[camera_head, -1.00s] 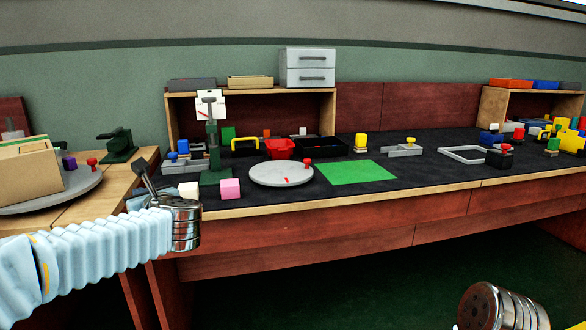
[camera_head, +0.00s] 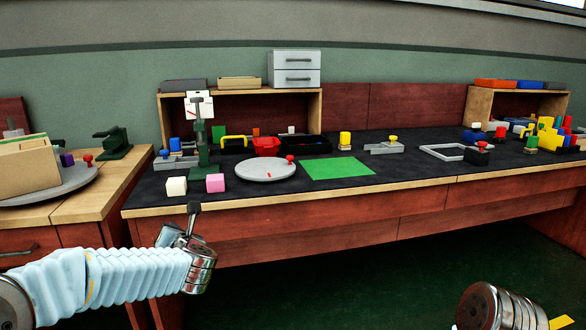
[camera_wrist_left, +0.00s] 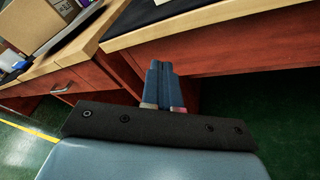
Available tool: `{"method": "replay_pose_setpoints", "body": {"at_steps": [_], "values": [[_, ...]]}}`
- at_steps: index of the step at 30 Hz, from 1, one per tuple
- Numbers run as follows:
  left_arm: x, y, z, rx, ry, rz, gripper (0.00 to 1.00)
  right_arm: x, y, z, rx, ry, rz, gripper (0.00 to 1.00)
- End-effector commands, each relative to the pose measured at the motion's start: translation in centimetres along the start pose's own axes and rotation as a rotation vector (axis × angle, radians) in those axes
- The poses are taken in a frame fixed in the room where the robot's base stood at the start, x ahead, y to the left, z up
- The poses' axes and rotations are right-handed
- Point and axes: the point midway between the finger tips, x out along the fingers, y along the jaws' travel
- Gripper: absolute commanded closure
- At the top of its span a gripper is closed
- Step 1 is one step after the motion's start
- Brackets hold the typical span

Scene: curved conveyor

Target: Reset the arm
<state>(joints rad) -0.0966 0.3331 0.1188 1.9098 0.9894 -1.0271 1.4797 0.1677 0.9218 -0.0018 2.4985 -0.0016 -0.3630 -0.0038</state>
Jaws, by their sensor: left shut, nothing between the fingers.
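My left arm comes in from the left in the head view, with its gripper (camera_head: 193,212) in front of the table's front edge and below the tabletop. In the left wrist view the two blue fingers (camera_wrist_left: 162,88) are together with nothing between them. The gripper touches nothing that I can see. At the lower right of the head view, a metal end part (camera_head: 497,308) of my right arm shows. The right gripper's fingers are out of the picture.
The black-topped table (camera_head: 400,178) carries a grey turntable (camera_head: 265,169), a green mat (camera_head: 337,168), a white cube (camera_head: 176,186), a pink cube (camera_head: 215,183) and a red bin (camera_head: 266,146). A wooden side table (camera_head: 95,208) stands left. The floor in front is clear.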

Motion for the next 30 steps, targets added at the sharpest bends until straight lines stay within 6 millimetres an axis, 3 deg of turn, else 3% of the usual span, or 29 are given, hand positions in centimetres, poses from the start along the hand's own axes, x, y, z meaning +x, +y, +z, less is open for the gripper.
{"method": "replay_pose_setpoints", "body": {"at_steps": [5,8,11,16,21,24,27,30], "values": [[0.5,-6.6,-4.9,0.391,-0.022,-0.166,1.00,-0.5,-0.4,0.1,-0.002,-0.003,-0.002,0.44],[-0.1,-11.3,-9.2,0.674,-0.061,-0.308,1.00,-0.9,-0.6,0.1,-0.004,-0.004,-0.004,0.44],[-2.2,-16.6,-15.2,1.012,-0.140,-0.506,1.00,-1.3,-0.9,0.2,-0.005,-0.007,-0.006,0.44],[-9.5,-23.6,-26.4,1.521,-0.396,-0.894,1.00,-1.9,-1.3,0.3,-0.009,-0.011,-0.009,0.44],[-19.2,-26.2,-35.5,1.837,-0.784,-1.247,1.00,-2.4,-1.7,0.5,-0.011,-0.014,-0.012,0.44],[-23.9,-26.3,-38.8,1.918,-1.006,-1.385,1.00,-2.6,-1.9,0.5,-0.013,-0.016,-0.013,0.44],[-27.1,-26.0,-40.7,1.949,-1.168,-1.463,1.00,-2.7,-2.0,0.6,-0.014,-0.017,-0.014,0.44],[-28.5,-25.8,-41.5,1.959,-1.249,-1.495,1.00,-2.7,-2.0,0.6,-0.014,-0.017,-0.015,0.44]]}}
